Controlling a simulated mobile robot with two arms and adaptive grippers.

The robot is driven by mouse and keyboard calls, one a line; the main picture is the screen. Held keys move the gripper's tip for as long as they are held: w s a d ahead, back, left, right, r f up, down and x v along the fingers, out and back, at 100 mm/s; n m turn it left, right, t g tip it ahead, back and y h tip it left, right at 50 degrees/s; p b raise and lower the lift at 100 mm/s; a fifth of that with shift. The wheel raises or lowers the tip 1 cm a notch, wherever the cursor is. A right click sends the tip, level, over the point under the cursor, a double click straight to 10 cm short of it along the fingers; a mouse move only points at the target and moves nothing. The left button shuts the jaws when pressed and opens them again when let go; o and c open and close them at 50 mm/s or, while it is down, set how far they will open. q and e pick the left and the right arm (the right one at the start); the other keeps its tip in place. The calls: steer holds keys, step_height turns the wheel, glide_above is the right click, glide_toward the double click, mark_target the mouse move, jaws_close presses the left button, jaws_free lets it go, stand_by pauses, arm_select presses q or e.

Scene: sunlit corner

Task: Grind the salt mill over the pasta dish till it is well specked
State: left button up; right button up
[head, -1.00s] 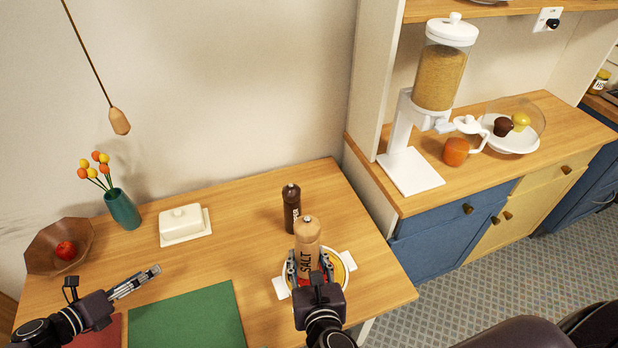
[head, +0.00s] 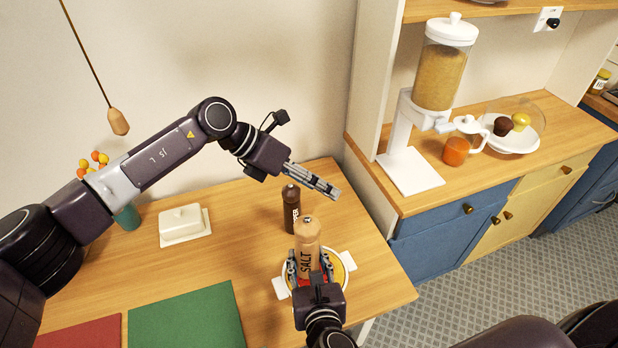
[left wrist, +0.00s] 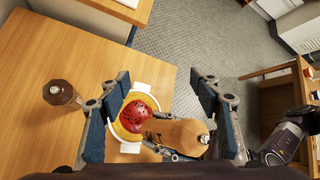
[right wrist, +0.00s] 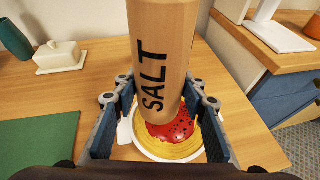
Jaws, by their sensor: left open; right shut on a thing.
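The tan salt mill (head: 307,244), lettered SALT, is upright over the pasta dish (head: 345,262). My right gripper (head: 310,268) is shut on its lower body; the mill (right wrist: 165,60) also fills the middle of the right wrist view. Yellow pasta with red sauce (right wrist: 170,133) lies in the white dish, and dark specks show on the sauce. My left gripper (head: 312,180) is open and empty, above and behind the mill, near the dark pepper mill (head: 291,212). In the left wrist view the salt mill (left wrist: 180,134) and the sauce (left wrist: 137,116) show between its open fingers.
A butter dish (head: 185,224) and a vase (head: 127,217) stand at the back left. A green mat (head: 187,318) and a red mat (head: 85,333) lie in front. A counter with a grain dispenser (head: 438,75) is at the right.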

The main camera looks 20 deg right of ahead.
mark_target(309, 217)
arm_select(q)
steer(key=s+a+r+m+t+y, duration=0.2)
steer(key=s+a+r+m+y, duration=0.2)
steer(key=s+r+m+y, duration=0.45)
steer(key=shift+n+y, duration=0.25)
steer(key=shift+n, duration=0.4)
steer(key=f, duration=1)
steer(key=shift+w+a, duration=0.2)
steer(key=shift+w, duration=0.1)
steer(key=shift+r, duration=0.1)
steer(key=c, duration=1.2)
steer(key=m, duration=0.5)
steer(key=shift+c, duration=0.2)
steer(key=m, duration=0.4)
steer(key=shift+w+m, duration=0.1)
steer(key=shift+m, duration=0.2)
steer(key=m, duration=0.9)
steer(key=shift+m, duration=0.4)
